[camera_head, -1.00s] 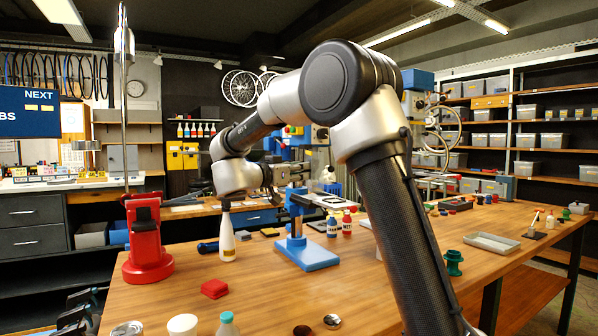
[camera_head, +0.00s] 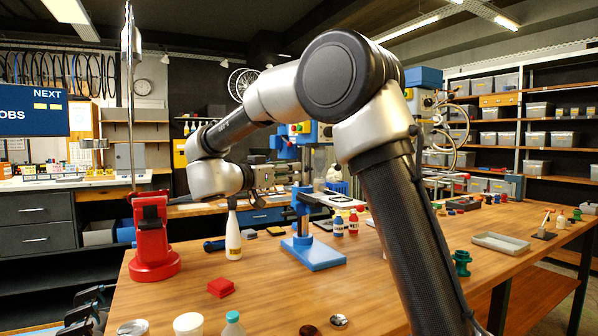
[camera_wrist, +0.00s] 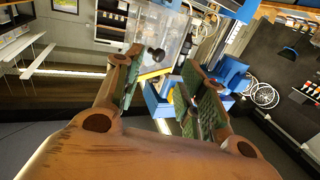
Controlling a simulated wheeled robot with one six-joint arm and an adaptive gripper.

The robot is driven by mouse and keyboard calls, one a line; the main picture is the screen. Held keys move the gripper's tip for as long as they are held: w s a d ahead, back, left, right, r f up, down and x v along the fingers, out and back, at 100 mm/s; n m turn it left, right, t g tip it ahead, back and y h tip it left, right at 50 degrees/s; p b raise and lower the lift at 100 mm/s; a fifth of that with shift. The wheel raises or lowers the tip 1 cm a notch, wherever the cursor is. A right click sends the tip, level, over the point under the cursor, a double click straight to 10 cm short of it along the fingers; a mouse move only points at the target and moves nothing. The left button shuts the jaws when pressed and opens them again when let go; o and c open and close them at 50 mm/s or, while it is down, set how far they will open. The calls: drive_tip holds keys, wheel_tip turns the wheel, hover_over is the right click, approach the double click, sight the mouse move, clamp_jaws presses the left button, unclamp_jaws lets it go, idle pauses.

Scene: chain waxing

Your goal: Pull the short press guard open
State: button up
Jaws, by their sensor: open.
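A clear guard panel (camera_wrist: 155,28) shows at the top of the wrist view, with a black round knob (camera_wrist: 155,55) on it. I take this to be the short press guard. My gripper (camera_wrist: 160,72) is open, its two green-padded fingers apart with the knob between and beyond their tips. I cannot tell whether either finger touches it. In the head view my gripper (camera_head: 285,174) reaches toward a blue press (camera_head: 303,132) with green and red buttons. My arm hides part of that press, and the guard is hard to make out there.
The bench's front middle has bare room.

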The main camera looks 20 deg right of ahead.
drive_tip(key=v, duration=0.3)
drive_tip(key=shift+s+a, duration=0.2)
drive_tip(key=shift+a, duration=0.1)
